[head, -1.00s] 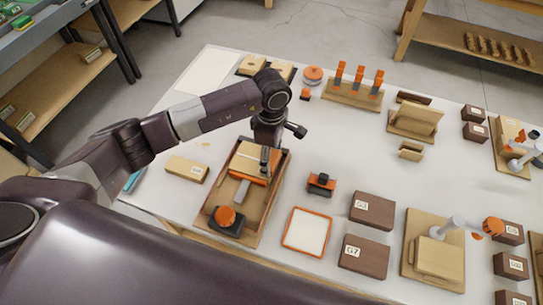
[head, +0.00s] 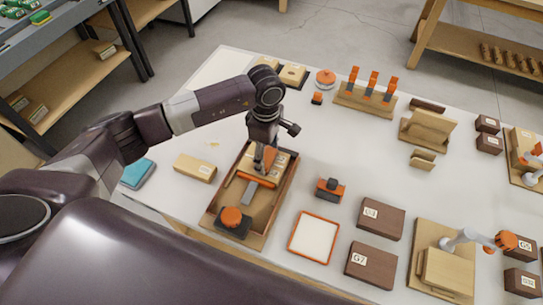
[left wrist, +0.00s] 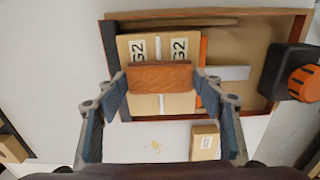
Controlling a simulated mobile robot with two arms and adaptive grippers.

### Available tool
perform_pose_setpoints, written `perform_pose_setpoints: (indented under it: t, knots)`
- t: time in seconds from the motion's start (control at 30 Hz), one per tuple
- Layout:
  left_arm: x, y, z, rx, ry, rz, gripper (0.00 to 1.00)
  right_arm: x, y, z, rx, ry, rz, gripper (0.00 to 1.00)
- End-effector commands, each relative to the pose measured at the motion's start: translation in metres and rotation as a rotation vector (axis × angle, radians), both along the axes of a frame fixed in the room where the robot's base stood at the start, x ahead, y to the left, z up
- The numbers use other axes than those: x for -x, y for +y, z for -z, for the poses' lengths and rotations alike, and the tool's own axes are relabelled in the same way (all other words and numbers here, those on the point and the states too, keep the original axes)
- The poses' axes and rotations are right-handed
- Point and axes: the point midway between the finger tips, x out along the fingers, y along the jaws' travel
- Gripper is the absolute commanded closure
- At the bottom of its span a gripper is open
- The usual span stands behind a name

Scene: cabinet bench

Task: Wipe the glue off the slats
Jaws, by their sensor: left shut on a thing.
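Two pale wooden slats marked G2 (left wrist: 137,50) lie side by side in a wooden clamping tray (head: 209,213); they also show in the head view (head: 280,161). My left gripper (left wrist: 160,78) is shut on an orange-brown block (left wrist: 160,77) and holds it over the slats. I cannot tell whether the block touches them. It hides part of the slats. A pale line runs along their seam; I cannot tell whether it is glue. The tray's orange bar (head: 256,179) is beside the slats, with a grey rod (head: 249,193) and orange knob (head: 231,216). My right gripper is out of view.
A wooden block (head: 195,167) and a folded teal cloth (head: 138,173) lie left of the tray. A small yellowish smear (left wrist: 156,146) is on the table. An orange-rimmed white pad (head: 314,238) and brown boxes (head: 371,264) stand to the right.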

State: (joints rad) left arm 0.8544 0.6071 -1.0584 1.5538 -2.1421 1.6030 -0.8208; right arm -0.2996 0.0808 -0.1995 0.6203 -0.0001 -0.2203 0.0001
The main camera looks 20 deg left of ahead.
Motion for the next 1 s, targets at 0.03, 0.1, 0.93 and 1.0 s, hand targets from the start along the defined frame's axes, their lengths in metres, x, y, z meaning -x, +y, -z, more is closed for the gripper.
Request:
perform_pose_setpoints:
  t: [0.03, 0.1, 0.93, 1.0]
  knots:
    - [0.0, 0.001, 0.0, 0.0, -0.001, 0.001, 0.58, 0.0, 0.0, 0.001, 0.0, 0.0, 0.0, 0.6]
    - [0.0, 0.001, 0.0, 0.0, -0.001, 0.001, 0.58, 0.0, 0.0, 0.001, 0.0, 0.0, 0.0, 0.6]
    - [-0.001, 0.039, 0.003, -0.004, 0.003, -0.003, 0.58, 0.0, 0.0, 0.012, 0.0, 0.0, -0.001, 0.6]
    - [-0.001, 0.042, 0.002, -0.004, 0.003, -0.002, 0.58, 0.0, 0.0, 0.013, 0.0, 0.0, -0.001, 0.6]
